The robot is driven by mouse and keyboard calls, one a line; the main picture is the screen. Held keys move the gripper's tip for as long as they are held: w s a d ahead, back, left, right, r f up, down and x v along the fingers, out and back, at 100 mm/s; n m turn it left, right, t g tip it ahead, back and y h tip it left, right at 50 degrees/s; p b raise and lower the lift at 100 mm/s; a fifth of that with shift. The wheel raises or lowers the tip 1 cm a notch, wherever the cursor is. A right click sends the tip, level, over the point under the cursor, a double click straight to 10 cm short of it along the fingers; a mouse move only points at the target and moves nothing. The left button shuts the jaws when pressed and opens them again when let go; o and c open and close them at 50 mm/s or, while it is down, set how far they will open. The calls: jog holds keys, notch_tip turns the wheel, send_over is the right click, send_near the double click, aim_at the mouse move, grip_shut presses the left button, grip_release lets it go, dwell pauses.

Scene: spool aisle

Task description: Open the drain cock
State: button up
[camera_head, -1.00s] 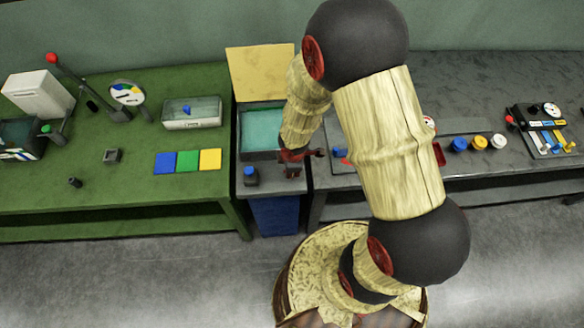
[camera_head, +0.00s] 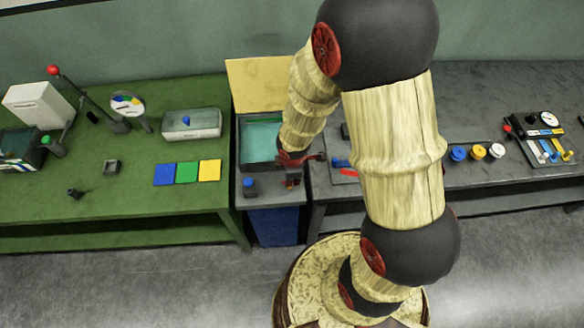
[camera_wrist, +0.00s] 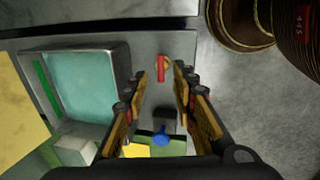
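The drain cock appears as a small red lever on a brass-coloured round base (camera_wrist: 161,68), on the grey stand in front of the teal basin. It lies between and just beyond my fingertips in the wrist view. My gripper (camera_wrist: 160,80) is open, with its two fingers apart, one each side of the lever. I see no finger touching it, but cannot tell the height gap. In the head view my gripper (camera_head: 291,180) is over the front of the stand and largely hides the cock. The basin (camera_wrist: 120,75) holds teal liquid; it also shows in the head view (camera_head: 243,158).
A blue-topped block (camera_head: 249,187) stands left of my gripper; its blue top shows in the wrist view (camera_wrist: 160,137). A blue bin (camera_head: 272,228) is below the stand. A green bench (camera_head: 100,205) lies left, and a grey bench with buttons (camera_head: 478,151) lies right.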

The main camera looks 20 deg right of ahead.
notch_tip(320, 180, up, 7)
jog(key=s, duration=0.1)
jog(key=shift+s+a+f, duration=0.2)
dwell(0.6)
jog(key=s+r+m+t+b, duration=0.1)
jog(key=s+r+m+b, duration=0.1)
jog(key=r+m, duration=0.3)
jog(key=s+r+m+t+b, duration=0.1)
jog(key=s+r+m, duration=0.3)
jog(key=r, duration=0.4)
jog(key=s+r+m+t+b, duration=0.1)
jog(key=s+r+m+b, duration=0.2)
jog(key=s+r+m, duration=0.2)
jog(key=shift+r+m+y+b, duration=0.3)
jog(key=shift+r, duration=1.05)
jog(key=shift+d, duration=0.1)
